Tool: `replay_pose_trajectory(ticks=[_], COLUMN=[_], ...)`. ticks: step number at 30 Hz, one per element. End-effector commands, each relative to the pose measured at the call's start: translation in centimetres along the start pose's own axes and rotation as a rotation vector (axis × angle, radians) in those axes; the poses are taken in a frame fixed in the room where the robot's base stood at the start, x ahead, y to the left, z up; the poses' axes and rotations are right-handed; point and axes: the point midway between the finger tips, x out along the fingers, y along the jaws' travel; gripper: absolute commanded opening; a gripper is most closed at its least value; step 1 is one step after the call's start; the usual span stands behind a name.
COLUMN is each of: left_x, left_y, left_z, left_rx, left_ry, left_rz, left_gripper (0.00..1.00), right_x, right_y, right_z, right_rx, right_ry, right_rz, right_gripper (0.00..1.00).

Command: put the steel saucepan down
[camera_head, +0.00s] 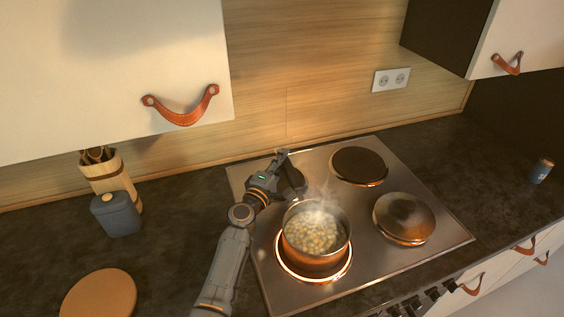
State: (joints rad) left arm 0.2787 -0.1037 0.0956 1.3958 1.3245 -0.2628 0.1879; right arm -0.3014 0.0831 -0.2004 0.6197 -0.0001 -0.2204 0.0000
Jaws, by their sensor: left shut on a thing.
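The steel saucepan (316,256) is over the glowing front left hot plate (314,280) of the hob. It looks upright, holds pale round pieces, and steam rises from it. I cannot tell whether its base touches the plate. My left gripper (287,177) is behind the pan at its upper left side, shut on what appears to be the pan's handle; the fingers mostly hide the handle. My right gripper is not in view.
A blue-grey canister (116,215), a utensil holder (111,176) and a round wooden board (99,295) stand left. A small can (541,171) is far right.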

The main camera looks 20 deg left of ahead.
Motion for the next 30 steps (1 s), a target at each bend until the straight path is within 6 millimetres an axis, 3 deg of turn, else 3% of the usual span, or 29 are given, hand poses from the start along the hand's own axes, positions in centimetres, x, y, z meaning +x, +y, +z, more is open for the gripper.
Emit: replay_pose_trajectory(ticks=[1, 4, 16, 20, 30], left_x=[0.0, 0.0, -0.5, -2.5, -9.6], left_y=[-0.1, -0.1, 0.0, 0.0, -0.1], left_z=[0.0, 0.0, 0.0, 0.0, 0.0], left_rx=[0.001, 0.0, 0.0, 0.001, 0.002], left_ry=[0.0, 0.0, 0.001, 0.001, 0.0], left_rz=[0.0, 0.0, 0.0, -0.001, -0.001], left_gripper=[0.25, 0.44, 0.44, 0.44, 0.44], right_x=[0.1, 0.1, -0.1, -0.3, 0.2], right_y=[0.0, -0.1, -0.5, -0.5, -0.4], right_z=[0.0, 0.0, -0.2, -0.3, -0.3], right_rx=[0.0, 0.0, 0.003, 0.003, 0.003], right_ry=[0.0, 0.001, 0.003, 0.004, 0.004], right_rz=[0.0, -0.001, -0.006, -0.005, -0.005], right_gripper=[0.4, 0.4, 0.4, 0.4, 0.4])
